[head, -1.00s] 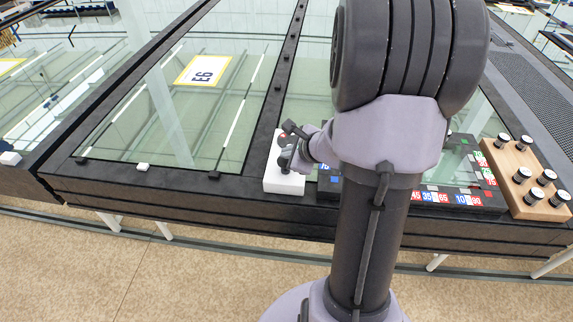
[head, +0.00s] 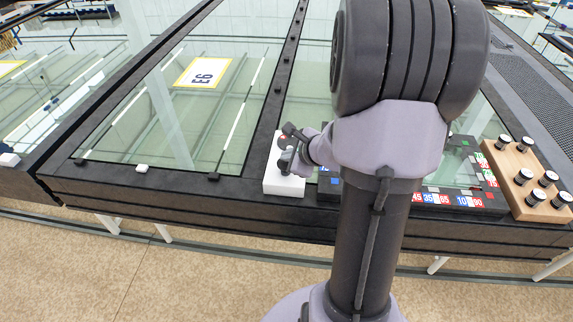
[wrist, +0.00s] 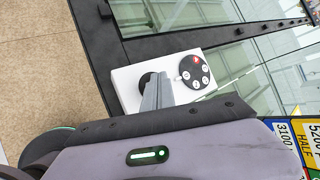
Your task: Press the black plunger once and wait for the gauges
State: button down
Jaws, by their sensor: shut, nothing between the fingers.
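A white box (head: 284,184) sits at the front edge of the glazed frame; it also shows in the wrist view (wrist: 125,82). In the wrist view the black plunger (wrist: 145,79) is a dark round shape on the box, partly hidden behind my fingers. Beside it is a black round face (wrist: 196,77) with several small white dials and a red spot; their readings are too small to tell. My gripper (wrist: 157,80) is shut and empty, its fingertips over the plunger. I cannot tell whether they touch it or whether it is pressed down. The head view shows my gripper (head: 287,160) over the box.
A wooden block (head: 528,178) with several black-and-white knobs stands at the right. A dark tray with coloured number tiles (head: 462,200) lies between it and my arm. A yellow-edged card (head: 202,73) lies on the glass at the left. The glass left of the box is mostly clear.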

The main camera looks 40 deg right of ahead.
jog(key=shift+f+b, duration=0.3)
dwell(0.4)
jog(key=shift+r+p, duration=0.85)
jog(key=shift+r, duration=0.25)
notch_tip(320, 180, up, 6)
jog(key=p, duration=0.4)
